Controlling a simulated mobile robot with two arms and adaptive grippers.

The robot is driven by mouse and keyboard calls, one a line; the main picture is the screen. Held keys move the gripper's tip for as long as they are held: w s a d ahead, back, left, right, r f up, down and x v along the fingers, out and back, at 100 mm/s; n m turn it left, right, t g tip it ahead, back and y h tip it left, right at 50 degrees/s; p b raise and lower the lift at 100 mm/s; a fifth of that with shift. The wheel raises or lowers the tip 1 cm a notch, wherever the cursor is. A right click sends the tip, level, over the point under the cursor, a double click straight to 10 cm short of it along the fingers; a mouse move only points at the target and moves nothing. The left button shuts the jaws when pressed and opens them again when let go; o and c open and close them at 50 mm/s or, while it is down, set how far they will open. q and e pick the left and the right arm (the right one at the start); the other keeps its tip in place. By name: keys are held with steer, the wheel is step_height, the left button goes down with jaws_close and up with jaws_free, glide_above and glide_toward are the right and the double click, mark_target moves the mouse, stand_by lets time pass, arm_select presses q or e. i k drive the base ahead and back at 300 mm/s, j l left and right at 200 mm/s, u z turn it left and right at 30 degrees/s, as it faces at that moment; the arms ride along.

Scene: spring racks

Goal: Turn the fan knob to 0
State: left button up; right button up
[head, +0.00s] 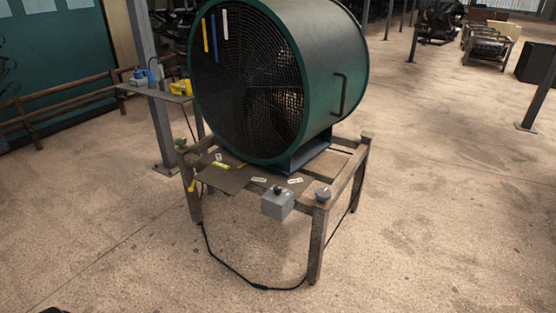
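A large dark green drum fan (315,70) stands on a wooden frame table (318,235). A grey control box (278,204) is on the table's front edge, with a small dark knob (278,189) on top. The knob's setting and any numbers are too small to read. A round grey piece (323,194) sits on the corner post right of the box; I cannot tell what it is. Yellow, blue and white strips (215,35) are on the fan's grille. Neither of my grippers can be made out.
A black cable (250,284) loops over the floor around the table's front legs. A steel post (155,95) and a small side shelf (150,92) with blue and yellow items stand left. Small labels (259,180) lie on the tabletop. The floor in front and right is clear.

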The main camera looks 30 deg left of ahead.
mark_target(277, 189)
steer(key=i+j, duration=0.2)
steer(key=j, duration=0.15)
steer(key=i+j+z, duration=0.15)
steer(key=j, duration=0.2)
steer(key=i+j, duration=0.25)
steer(key=j, duration=0.15)
steer(key=i+j+z, duration=0.15)
steer(key=j, duration=0.25)
